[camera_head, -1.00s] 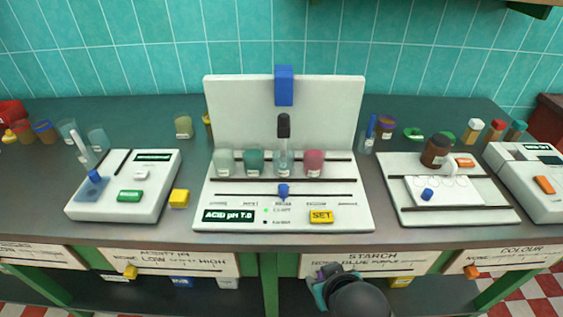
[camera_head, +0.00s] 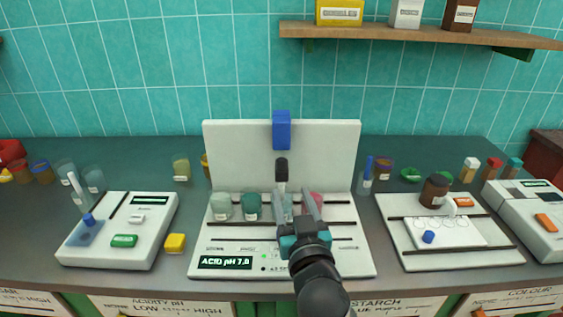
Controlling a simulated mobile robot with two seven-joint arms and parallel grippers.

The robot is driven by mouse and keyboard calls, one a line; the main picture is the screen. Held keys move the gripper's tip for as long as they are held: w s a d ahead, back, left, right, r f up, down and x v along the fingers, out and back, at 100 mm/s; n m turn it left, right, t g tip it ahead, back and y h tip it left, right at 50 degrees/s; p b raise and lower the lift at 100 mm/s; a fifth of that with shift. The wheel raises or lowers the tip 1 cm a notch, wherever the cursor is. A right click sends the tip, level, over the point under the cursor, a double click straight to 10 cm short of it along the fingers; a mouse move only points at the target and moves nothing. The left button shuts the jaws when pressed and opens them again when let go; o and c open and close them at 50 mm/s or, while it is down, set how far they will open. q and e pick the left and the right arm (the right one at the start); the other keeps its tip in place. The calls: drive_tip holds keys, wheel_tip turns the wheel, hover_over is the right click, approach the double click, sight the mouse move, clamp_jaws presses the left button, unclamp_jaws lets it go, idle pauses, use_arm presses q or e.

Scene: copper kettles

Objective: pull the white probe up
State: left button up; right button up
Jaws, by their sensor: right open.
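A probe with a black top (camera_head: 281,168) and a pale lower part stands upright in the middle of the white pH instrument (camera_head: 215,238), among small cups. A thin white stick (camera_head: 75,185) leans at the left instrument, above a blue piece. My right gripper (camera_head: 296,203) is open in front of the pH instrument, its fingers reaching up near the probe's lower part. I cannot tell whether they touch it. The gripper and arm hide the instrument's yellow SET button, blue slider and part of the pink cup (camera_head: 315,200). My left gripper is not in view.
A green cup (camera_head: 252,207) and a pale cup (camera_head: 221,206) stand left of the probe. A blue block (camera_head: 282,130) tops the instrument's back panel. A white tray (camera_head: 400,253) with a brown jar (camera_head: 434,190) is at right. A shelf (camera_head: 420,36) hangs above.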

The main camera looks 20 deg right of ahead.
sight(283, 165)
drive_tip(key=w, duration=0.4)
drive_tip(key=w+d, duration=0.1)
drive_tip(key=w, duration=0.8)
drive_tip(key=shift+w+d+b, duration=0.1)
drive_tip(key=shift+d+b, duration=0.25)
drive_tip(key=shift+b, duration=0.05)
clamp_jaws()
idle(0.9)
